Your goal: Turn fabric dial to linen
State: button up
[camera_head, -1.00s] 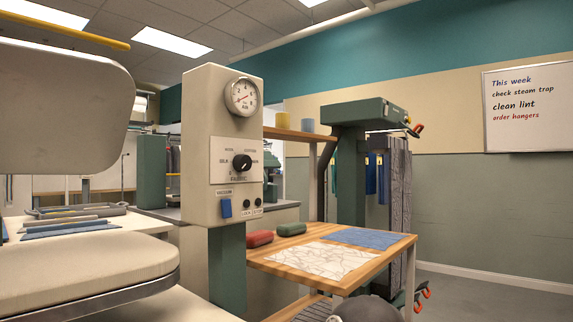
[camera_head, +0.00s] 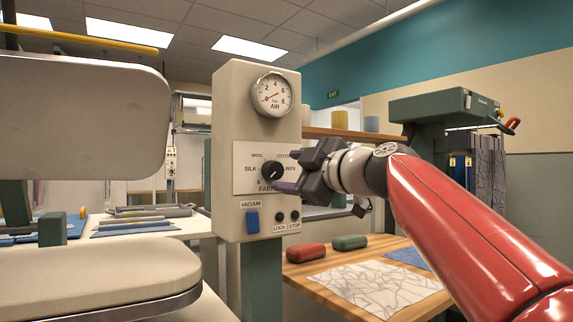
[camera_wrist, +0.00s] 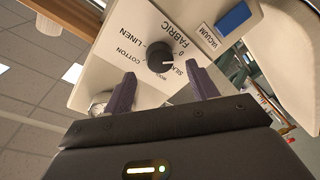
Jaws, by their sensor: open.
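The fabric dial (camera_head: 272,170) is a round black knob on a white plate (camera_head: 243,184) on the beige control column. In the wrist view the dial (camera_wrist: 160,57) has a white mark pointing to the side where 0 and SILK are printed; which of the two is hard to tell. LINEN is printed on another side, and COTTON and WOOL are partly covered. My gripper (camera_head: 291,170) is at the right of the plate, close to the dial. In the wrist view my gripper (camera_wrist: 161,78) is open, its fingers either side of the dial's line, with no clear contact.
The air gauge (camera_head: 272,95) is above the plate. The blue vacuum switch (camera_head: 252,222) and the lock and stop buttons (camera_head: 287,216) are below. A red pad (camera_head: 306,252) and a green pad (camera_head: 350,242) lie on the wooden table. A padded press (camera_head: 80,115) stands at left.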

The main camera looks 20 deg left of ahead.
aim_at(276, 171)
jog(key=shift+p+x, duration=0.6)
jog(key=shift+x, duration=1.2)
jog(key=c, duration=1)
